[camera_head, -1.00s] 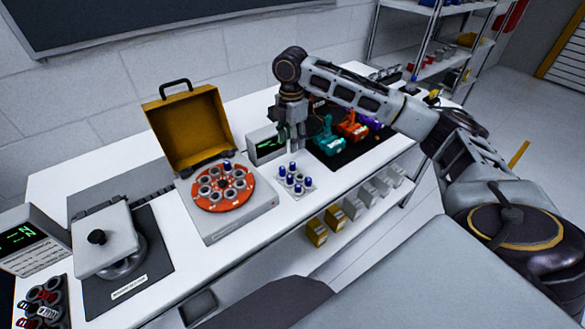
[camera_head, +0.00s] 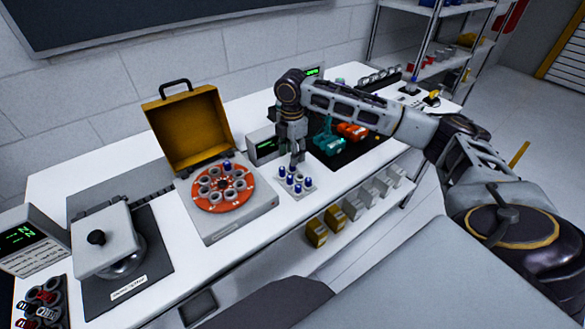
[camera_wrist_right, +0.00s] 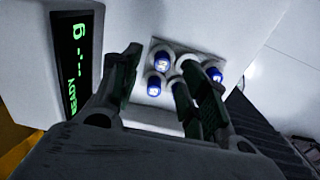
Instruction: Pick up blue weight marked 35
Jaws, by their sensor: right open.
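Several small blue-topped weights (camera_head: 282,172) stand in a small white tray (camera_head: 279,184) on the bench, right of the orange carousel. In the right wrist view blue weights show at the left (camera_wrist_right: 154,86), the upper middle (camera_wrist_right: 161,61) and the right (camera_wrist_right: 214,74). Pale marks show on them, but I cannot read which is 35. My right gripper (camera_head: 295,158) points down just above the far side of the tray. In the right wrist view its fingers (camera_wrist_right: 160,58) are apart and partly cover the tray, with no weight held. My left gripper is out of view.
The orange carousel (camera_head: 222,200) in its yellow-lidded case stands left of the tray. A box with a green display (camera_head: 264,146) is close behind it. Teal (camera_head: 328,141) and orange (camera_head: 352,131) devices sit on a dark mat to the right. The bench's front edge is near.

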